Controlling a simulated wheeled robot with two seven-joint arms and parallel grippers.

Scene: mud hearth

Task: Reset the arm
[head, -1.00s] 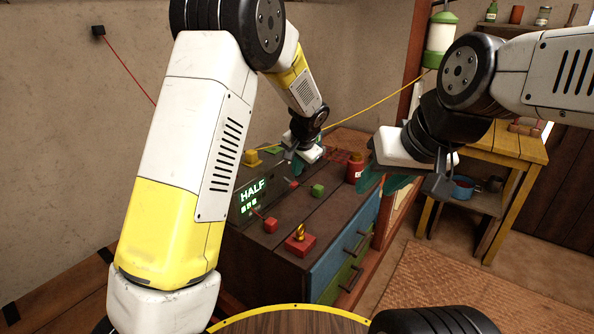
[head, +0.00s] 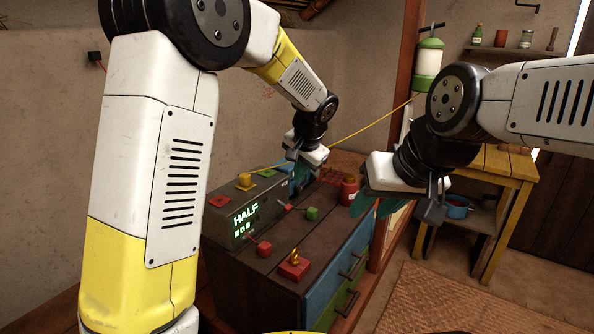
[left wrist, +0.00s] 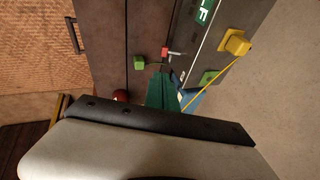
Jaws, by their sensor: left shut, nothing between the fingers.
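My left arm comes in from the left, and its gripper (head: 300,178) hangs over the back part of the dark cabinet top, behind the green block. In the left wrist view its teal fingers (left wrist: 163,92) are together with nothing between them, above the cabinet top beside the panel. My right arm comes in from the right, and its gripper (head: 388,205) points down in front of the cabinet's right side. Its teal fingers are partly hidden by the white hand, so their gap cannot be judged.
The cabinet (head: 265,280) carries a lit "HALF" panel (head: 243,217), a green block (head: 312,213), red blocks (head: 295,265), a yellow block (head: 245,181) with a yellow cord, and a red jar (head: 349,190). A yellow table (head: 509,168) with a blue pot (head: 457,207) stands at right.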

